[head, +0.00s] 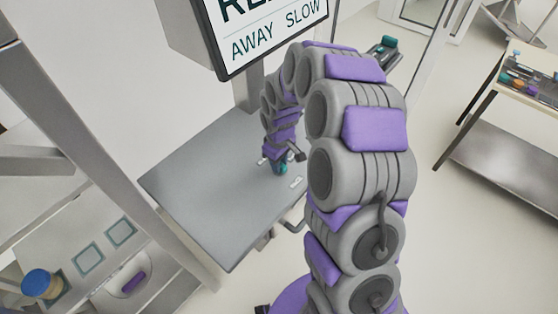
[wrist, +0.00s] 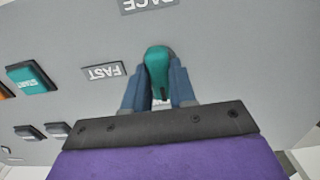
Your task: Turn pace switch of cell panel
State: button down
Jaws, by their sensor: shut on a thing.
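The cell panel (head: 215,170) is a grey sloped board in the middle of the head view, below a display. The pace switch (wrist: 158,68) is a teal knob, seen in the wrist view under an upside-down PACE label (wrist: 148,4). A FAST label (wrist: 102,71) is to its left in the wrist view. My gripper (wrist: 158,90) is shut on the knob, with one dark blue finger on each side. In the head view the teal knob (head: 281,169) shows small below my gripper (head: 279,160). Any label to the knob's right is not visible.
The display (head: 270,35) above the panel reads AWAY SLOW on its lower line. Teal (wrist: 32,77) and orange buttons are left in the wrist view. A bench with a blue-lidded jar (head: 42,283) is lower left; a cart (head: 510,140) stands right.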

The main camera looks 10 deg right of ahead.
jog(key=shift+w+r, duration=0.15)
jog(key=shift+w, duration=0.05)
jog(key=c, duration=0.9)
grip_release()
jog(key=shift+s, duration=0.1)
notch_tip(320, 180, up, 17)
jog(key=shift+a+r+p, duration=0.1)
jog(key=shift+p, duration=0.4)
jog(key=s+f+m+b, duration=0.1)
jog(key=s+m+b, duration=0.1)
jog(key=s, duration=0.9)
jog(key=s+f+m+g+b, duration=0.1)
jog(key=s+m+b, duration=0.1)
jog(key=s, duration=1)
jog(key=s+f+m+b, duration=0.1)
jog(key=s+m+b, duration=0.1)
jog(key=s, duration=0.9)
jog(key=shift+s+d+f+m+g, duration=0.2)
jog(key=shift+m+g, duration=0.2)
jog(key=shift+m, duration=0.3)
